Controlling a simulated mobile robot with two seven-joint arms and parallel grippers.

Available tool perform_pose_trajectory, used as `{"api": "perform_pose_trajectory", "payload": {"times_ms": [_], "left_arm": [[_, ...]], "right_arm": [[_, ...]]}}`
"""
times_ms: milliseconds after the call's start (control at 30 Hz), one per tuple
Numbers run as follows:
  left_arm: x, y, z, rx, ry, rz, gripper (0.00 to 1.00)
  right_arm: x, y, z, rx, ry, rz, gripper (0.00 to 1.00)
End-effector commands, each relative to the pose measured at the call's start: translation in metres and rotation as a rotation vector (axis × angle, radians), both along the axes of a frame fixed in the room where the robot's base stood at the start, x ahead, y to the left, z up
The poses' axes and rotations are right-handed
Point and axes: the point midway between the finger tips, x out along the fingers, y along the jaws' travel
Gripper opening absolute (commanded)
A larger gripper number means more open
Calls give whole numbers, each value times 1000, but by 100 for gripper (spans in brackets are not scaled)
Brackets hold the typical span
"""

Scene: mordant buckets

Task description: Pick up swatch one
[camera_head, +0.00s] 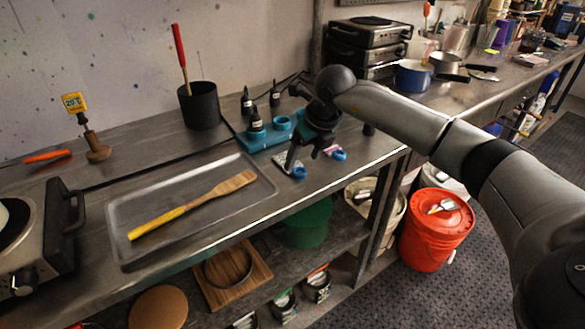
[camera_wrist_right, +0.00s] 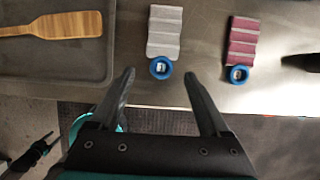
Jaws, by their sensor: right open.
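Two ribbed swatches lie on the metal bench near its front edge. One is pale grey (camera_wrist_right: 165,32) with a blue round tag (camera_wrist_right: 160,68); it also shows in the head view (camera_head: 287,161). The other is dusky pink (camera_wrist_right: 242,42) with a similar blue tag (camera_wrist_right: 238,74); it also shows in the head view (camera_head: 331,149). I cannot read the tags, so I cannot tell which is swatch one. My right gripper (camera_wrist_right: 159,75) is open and empty above the bench edge, its fingers apart on either side of the grey swatch's tag in the wrist view. My left gripper is not in view.
A black pot (camera_head: 200,107) is farther back. Below are shelves and an orange bucket (camera_head: 432,240).

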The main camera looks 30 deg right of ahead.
Motion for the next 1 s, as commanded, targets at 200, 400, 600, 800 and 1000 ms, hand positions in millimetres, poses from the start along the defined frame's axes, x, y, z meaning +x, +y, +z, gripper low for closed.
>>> {"api": "perform_pose_trajectory", "payload": {"times_ms": [200, 400, 600, 800, 1000], "left_arm": [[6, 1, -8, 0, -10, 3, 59], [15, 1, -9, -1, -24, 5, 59], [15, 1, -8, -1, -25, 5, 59], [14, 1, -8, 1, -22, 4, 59], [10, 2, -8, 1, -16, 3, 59]], "right_arm": [[14, -1, -29, 2, 2, 0, 80], [18, -1, -38, 1, 0, 1, 80], [18, -1, -37, 1, 0, 1, 76], [18, -1, -37, 1, 0, 1, 53], [18, -1, -37, 1, 0, 1, 30]]}}
